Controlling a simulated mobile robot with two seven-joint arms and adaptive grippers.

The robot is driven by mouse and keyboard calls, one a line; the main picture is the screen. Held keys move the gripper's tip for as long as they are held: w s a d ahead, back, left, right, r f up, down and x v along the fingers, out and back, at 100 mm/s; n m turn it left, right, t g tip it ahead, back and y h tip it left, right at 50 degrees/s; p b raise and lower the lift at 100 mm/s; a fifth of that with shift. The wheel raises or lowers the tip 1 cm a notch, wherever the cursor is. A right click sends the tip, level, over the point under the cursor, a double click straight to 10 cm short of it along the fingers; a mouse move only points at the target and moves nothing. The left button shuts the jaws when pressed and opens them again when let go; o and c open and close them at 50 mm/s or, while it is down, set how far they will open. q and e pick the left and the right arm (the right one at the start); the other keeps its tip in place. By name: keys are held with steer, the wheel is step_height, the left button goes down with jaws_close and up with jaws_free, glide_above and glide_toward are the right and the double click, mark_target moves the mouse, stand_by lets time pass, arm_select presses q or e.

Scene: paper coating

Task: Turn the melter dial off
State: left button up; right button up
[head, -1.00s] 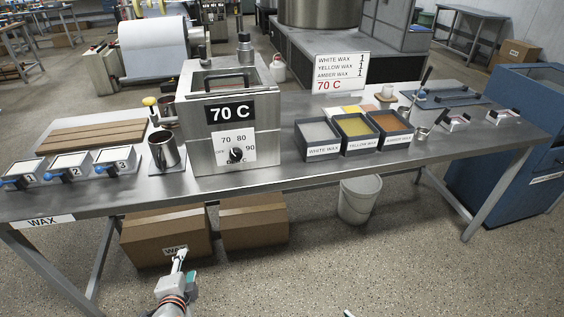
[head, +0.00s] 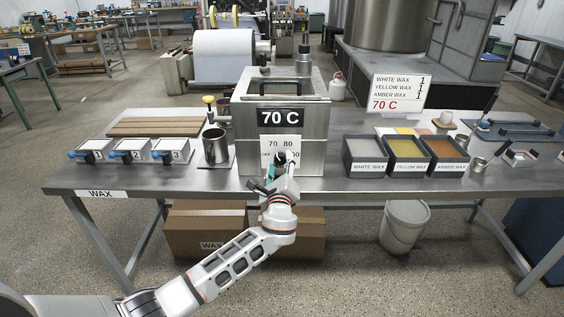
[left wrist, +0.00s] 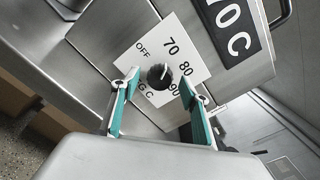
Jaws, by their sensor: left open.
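The melter (head: 312,101) is a steel box on the table with a black "70 C" sign on its front. Its dial (left wrist: 160,76) is a round black knob on a white plate (left wrist: 138,60) marked OFF, 70, 80 and 90. In the left wrist view the dial's light pointer line aims between 70 and 80. My left gripper (left wrist: 156,94) is open, with its two teal-lined fingers on either side of the dial's lower part in the picture; contact cannot be told. My right gripper is not in view.
A metal cup (head: 215,146) stands left of the melter, and numbered trays (head: 132,150) lie farther left. Wax bins (head: 407,154) stand to the right, below a sign (head: 398,92). Cardboard boxes (head: 206,229) and a white bucket (head: 404,226) are under the table.

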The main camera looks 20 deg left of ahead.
arm_select(q)
steer(key=shift+x, duration=1.15)
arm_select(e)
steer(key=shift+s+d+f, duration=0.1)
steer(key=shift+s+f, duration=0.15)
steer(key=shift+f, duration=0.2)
arm_select(q)
steer(key=shift+d, duration=0.1)
steer(key=c, duration=1)
steer(key=shift+c, duration=0.5)
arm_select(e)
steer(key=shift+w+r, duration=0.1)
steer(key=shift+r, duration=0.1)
arm_select(q)
steer(key=shift+f, duration=0.1)
